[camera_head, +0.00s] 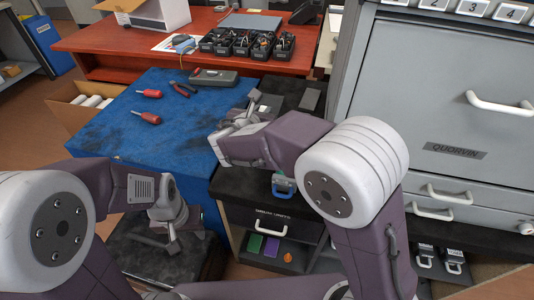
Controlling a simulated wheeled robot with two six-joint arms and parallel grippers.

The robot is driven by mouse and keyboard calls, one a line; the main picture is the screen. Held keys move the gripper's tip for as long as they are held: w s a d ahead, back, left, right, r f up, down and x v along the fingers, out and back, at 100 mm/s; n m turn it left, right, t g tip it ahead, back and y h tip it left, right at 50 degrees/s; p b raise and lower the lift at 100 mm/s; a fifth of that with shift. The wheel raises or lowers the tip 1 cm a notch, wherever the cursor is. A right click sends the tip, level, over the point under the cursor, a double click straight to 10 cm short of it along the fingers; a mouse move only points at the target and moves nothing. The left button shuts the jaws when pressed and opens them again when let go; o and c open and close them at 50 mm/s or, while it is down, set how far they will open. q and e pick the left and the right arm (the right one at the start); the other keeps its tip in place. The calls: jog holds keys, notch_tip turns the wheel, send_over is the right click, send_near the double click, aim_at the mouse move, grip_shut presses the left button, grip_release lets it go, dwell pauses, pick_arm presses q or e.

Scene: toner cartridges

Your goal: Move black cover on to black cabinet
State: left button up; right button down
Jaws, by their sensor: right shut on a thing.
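The black cabinet stands in the centre, with a label on its front (270,222) and a dark top (240,187) beside the blue table. My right gripper (250,108) is over the right edge of the blue table, at the cabinet's far side. It is shut on a dark piece (271,102), which looks like the black cover; fingers and wrist hide much of it. My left gripper (170,228) is at lower left, above a dark flat-topped box (150,258). Its fingers are too small and overlapped to tell open from shut.
The blue table (160,95) holds red screwdrivers (148,117), pliers (183,88) and a grey meter (213,77). A red desk (130,38) with black bins stands behind. A tall grey cabinet (425,70) blocks the right.

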notch_tip(320, 180, down, 10)
jog(key=b, duration=0.4)
jog(key=shift+r, duration=0.2)
jog(key=shift+f+b, duration=0.2)
jog(key=shift+b, duration=0.1)
jog(key=c, duration=1.3)
grip_release()
jog(key=shift+r, duration=0.1)
